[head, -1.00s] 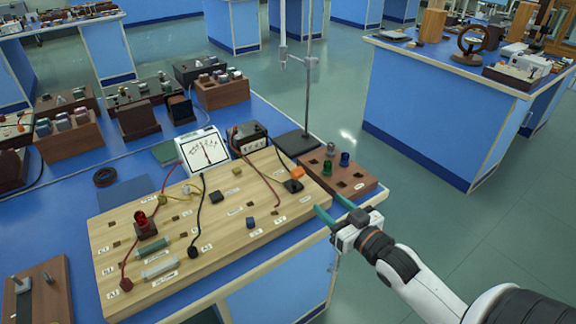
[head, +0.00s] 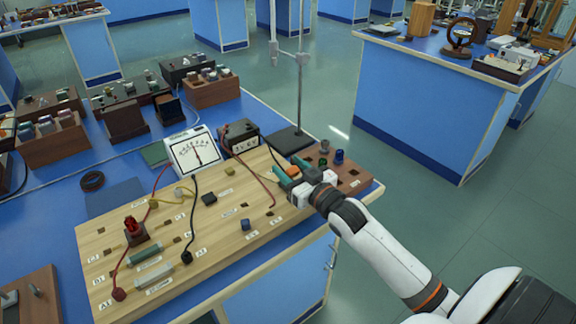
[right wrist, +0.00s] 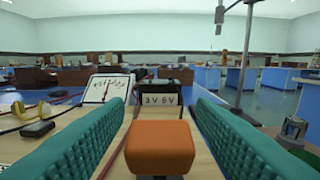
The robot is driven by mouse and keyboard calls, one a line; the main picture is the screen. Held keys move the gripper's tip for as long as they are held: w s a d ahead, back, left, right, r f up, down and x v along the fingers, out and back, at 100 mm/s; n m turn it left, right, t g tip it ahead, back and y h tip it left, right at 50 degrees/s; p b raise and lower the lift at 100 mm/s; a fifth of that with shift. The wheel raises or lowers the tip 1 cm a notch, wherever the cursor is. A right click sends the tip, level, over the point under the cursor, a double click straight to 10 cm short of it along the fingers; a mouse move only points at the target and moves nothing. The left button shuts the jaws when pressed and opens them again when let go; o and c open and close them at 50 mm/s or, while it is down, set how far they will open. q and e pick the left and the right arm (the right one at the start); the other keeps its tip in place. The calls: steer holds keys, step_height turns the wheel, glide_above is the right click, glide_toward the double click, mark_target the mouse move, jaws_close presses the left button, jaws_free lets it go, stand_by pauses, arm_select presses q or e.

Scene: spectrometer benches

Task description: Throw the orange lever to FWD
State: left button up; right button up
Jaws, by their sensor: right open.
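The orange lever (head: 293,171) stands at the right end of the wooden circuit board (head: 215,262), largely hidden behind my gripper in the head view. In the right wrist view its orange knob (right wrist: 159,147) fills the lower middle, between the two green fingers. My right gripper (head: 285,176) is open, with a finger on each side of the knob; I cannot tell whether either finger touches it. The FWD marking is not readable. My left gripper is not in view.
A white-faced meter (head: 194,153) and a black power box (head: 239,136) marked 3V 6V stand behind the board. A dark stand with a tall rod (head: 299,95) is at the back right. A brown lamp tray (head: 352,184) lies right of the lever.

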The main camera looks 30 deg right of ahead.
steer(key=shift+w, duration=0.6)
steer(key=c, duration=1)
steer(key=shift+s+f+t+b, duration=0.2)
steer(key=shift+f+t+b, duration=0.15)
steer(key=shift+b, duration=0.4)
steer(key=shift+s+r+t, duration=0.15)
steer(key=shift+r+t, duration=0.15)
steer(key=shift+t, duration=0.05)
steer(key=o, duration=1)
